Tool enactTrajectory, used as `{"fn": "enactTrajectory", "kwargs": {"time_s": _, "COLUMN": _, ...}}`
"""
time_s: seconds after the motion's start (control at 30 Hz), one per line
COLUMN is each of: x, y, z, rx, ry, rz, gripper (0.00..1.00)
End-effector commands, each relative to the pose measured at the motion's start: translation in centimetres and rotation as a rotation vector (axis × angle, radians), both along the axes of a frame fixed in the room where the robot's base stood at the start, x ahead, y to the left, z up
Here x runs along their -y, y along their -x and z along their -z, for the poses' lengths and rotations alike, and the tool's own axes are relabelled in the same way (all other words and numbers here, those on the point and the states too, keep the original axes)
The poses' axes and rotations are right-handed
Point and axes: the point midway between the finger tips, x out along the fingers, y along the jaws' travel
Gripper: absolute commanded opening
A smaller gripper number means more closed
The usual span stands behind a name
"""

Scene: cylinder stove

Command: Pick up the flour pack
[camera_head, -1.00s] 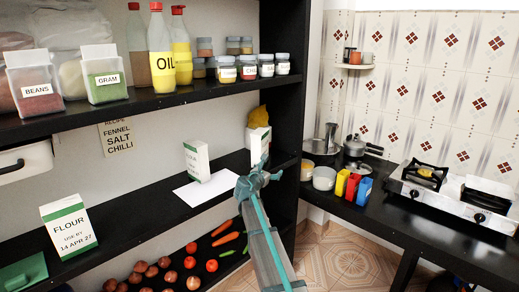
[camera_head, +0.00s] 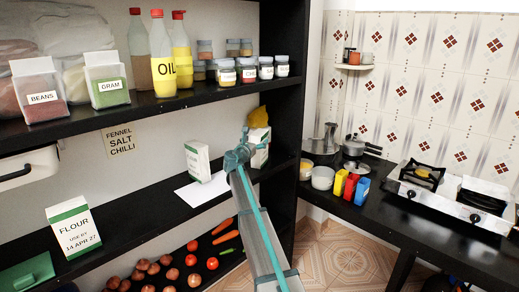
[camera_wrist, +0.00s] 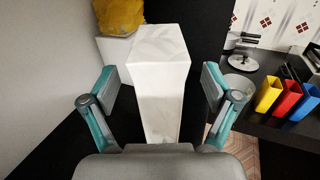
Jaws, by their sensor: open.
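The flour pack (camera_head: 73,228), a white carton with green bands labelled FLOUR, stands upright on the middle shelf at the left of the head view. My gripper (camera_wrist: 158,78) is open in the wrist view, with a finger on each side of a plain white upright box (camera_wrist: 160,90). I see no label on that box, and gaps show between it and the fingers. In the head view my arm's end is near a white-and-green carton (camera_head: 197,161) and a white box (camera_head: 258,148), well right of the flour pack. I cannot tell which one the wrist view shows.
A yellow packet (camera_wrist: 115,17) is behind the box. A white sheet (camera_head: 203,189) lies on the middle shelf (camera_head: 140,222). The upper shelf (camera_head: 130,108) holds jars and bottles. Vegetables lie below. The stove (camera_head: 445,190) and several pots are on the right counter.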

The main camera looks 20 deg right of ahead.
Motion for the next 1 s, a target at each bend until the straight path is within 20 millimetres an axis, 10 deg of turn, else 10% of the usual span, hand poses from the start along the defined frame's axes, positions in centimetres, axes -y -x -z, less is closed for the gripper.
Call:
{"fn": "enactTrajectory", "kwargs": {"time_s": 0.67, "x": 3.5, "y": -3.5, "z": -0.3, "rx": 0.000, "ry": -0.001, "rz": 0.000, "gripper": 0.88}}
{"fn": "enactTrajectory", "kwargs": {"time_s": 1.0, "x": 3.5, "y": -3.5, "z": -0.3, "rx": 0.001, "ry": -0.001, "rz": 0.000, "gripper": 0.31}}
